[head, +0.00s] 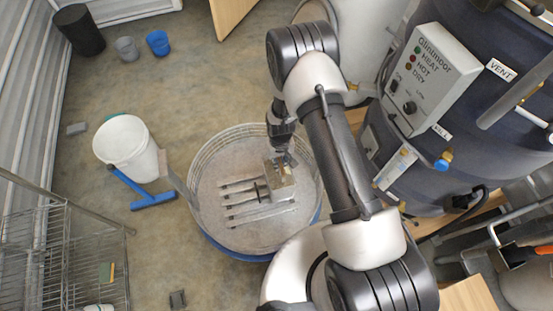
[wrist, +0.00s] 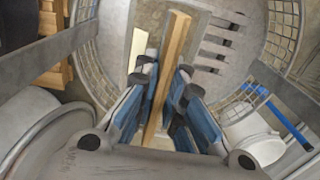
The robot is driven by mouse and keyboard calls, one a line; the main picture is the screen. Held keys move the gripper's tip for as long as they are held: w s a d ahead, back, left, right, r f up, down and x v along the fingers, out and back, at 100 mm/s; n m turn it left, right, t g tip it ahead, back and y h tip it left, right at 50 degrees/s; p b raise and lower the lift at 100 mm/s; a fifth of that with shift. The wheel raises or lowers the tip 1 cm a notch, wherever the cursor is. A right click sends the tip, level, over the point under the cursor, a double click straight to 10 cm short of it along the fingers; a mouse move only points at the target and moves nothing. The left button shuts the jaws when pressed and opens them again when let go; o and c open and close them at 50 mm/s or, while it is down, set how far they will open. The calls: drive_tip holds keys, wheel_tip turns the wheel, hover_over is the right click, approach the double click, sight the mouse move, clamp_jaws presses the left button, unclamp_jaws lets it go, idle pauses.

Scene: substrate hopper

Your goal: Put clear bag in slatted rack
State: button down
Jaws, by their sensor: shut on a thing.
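My gripper (head: 282,158) reaches down over the round mesh-walled hopper (head: 193,165). In the wrist view its blue-padded fingers (wrist: 166,76) are closed around a light wooden bar (wrist: 176,38), which runs lengthwise between them. In the head view the fingertips are over a small grey plate (head: 285,178) inside the hopper. I cannot make out a clear bag for certain in either view. A wire-sided rack (head: 100,265) stands at the lower left of the head view, apart from my gripper; I cannot tell whether it is the slatted rack.
Several dark parallel bars or slots (head: 240,203) show inside the hopper; they also show in the wrist view (wrist: 213,48). A white bucket (head: 122,140) and blue squeegee (head: 152,198) are left of it. A dark blue tank (head: 455,110) with a control box (head: 428,75) stands right.

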wheel_tip(320, 180, down, 12)
drive_tip(key=b, duration=0.3)
drive_tip(key=shift+w+f, duration=0.1)
drive_tip(key=shift+f, duration=0.05)
drive_tip(key=shift+f+b, duration=0.15)
drive_tip(key=shift+b, duration=0.25)
drive_tip(key=c, duration=1.7)
unclamp_jaws()
wheel_tip(320, 180, up, 12)
drive_tip(key=p, duration=0.4)
drive_tip(key=shift+d+r, duration=0.1)
drive_tip(key=shift+r, duration=0.1)
